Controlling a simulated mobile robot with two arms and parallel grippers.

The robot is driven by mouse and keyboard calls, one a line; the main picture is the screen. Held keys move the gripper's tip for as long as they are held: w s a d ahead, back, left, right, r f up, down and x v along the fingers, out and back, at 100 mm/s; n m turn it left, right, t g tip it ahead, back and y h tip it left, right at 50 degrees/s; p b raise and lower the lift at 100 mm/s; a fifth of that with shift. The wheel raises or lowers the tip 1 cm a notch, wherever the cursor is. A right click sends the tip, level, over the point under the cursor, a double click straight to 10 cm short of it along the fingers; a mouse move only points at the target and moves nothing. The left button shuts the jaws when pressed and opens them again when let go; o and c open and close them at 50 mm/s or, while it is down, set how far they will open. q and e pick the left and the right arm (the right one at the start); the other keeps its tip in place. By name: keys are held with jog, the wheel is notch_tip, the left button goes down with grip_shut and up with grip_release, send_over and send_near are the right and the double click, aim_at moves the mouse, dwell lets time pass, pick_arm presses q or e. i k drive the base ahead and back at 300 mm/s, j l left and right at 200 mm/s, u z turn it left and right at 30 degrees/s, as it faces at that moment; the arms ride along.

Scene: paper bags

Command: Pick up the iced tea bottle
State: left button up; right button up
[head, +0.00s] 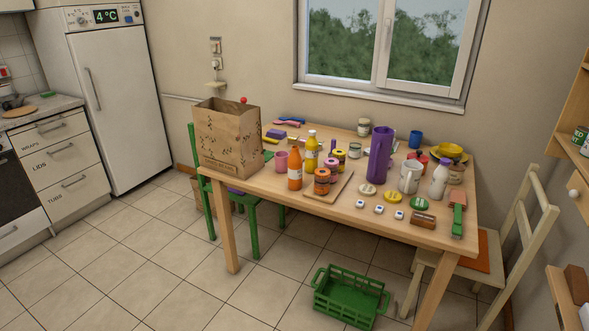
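Several bottles stand upright on the wooden table (340,215). A white bottle with a purple top (440,180) stands on the right side. No label is readable, so I cannot tell for certain which is the iced tea; the orange bottle looks closest to it. Neither of my grippers shows in the head view.
A brown paper bag (228,140) stands at the table's left end. Jars on a board (330,195), a purple pitcher (380,155) and lids crowd the table. A green chair (238,200), a green crate (350,297) and a pale chair (520,225) stand around it. Floor at front left is clear.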

aim_at(294, 167)
jog(key=i+j+z, duration=0.45)
jog(key=i+j, duration=0.5)
